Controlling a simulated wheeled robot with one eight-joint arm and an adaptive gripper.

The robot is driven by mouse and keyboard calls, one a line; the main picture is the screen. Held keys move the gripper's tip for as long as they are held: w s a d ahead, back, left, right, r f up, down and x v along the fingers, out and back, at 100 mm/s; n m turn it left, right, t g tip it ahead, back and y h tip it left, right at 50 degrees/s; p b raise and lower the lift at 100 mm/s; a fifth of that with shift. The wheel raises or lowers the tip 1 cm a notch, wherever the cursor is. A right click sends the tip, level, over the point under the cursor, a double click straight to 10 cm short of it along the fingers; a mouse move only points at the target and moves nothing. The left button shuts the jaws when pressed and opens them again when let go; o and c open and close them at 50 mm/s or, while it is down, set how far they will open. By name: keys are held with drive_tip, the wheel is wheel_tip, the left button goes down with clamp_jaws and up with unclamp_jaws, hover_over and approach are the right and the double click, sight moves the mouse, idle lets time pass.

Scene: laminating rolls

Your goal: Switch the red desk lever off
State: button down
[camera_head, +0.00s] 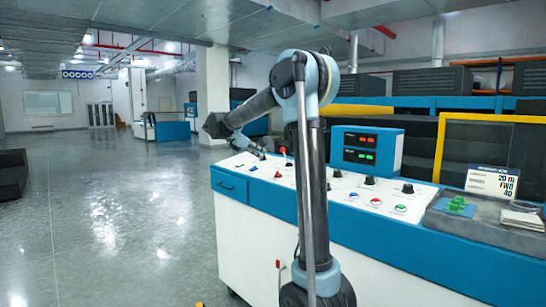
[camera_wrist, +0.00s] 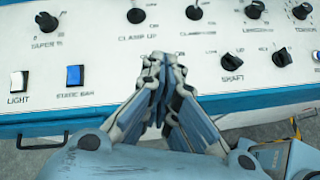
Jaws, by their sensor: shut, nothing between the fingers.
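A small red knob (camera_head: 283,150), which looks like the red desk lever, stands at the back left of the white control panel in the head view. My gripper (camera_head: 262,154) is just left of it in that view, over the panel's left end. Whether they touch cannot be told. In the wrist view my gripper (camera_wrist: 164,58) has its fingers closed together, with nothing between them. No red lever shows in the wrist view.
The panel carries black knobs (camera_wrist: 46,21), a white LIGHT button (camera_wrist: 19,82) and a blue button (camera_wrist: 75,75). A blue display box (camera_head: 367,149) stands behind it. A grey tray with a green object (camera_head: 456,206) is at right. Open floor lies left.

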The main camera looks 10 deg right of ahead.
drive_tip(key=shift+n+t+h, duration=0.4)
drive_tip(key=shift+n, duration=0.5)
drive_tip(key=w+a, duration=0.1)
drive_tip(key=w, duration=0.1)
drive_tip(key=w+a+r, duration=0.1)
drive_tip(key=w, duration=0.1)
drive_tip(key=shift+a, duration=0.4)
drive_tip(key=shift+w, duration=0.1)
drive_tip(key=x, duration=0.9)
drive_tip(key=d, duration=0.1)
drive_tip(key=w+d, duration=0.1)
drive_tip(key=d, duration=0.1)
drive_tip(key=shift+w+r, duration=0.15)
drive_tip(key=shift+r, duration=0.05)
drive_tip(key=shift+w+d+r, duration=0.2)
drive_tip(key=shift+w+d, duration=0.15)
drive_tip(key=shift+d, duration=0.2)
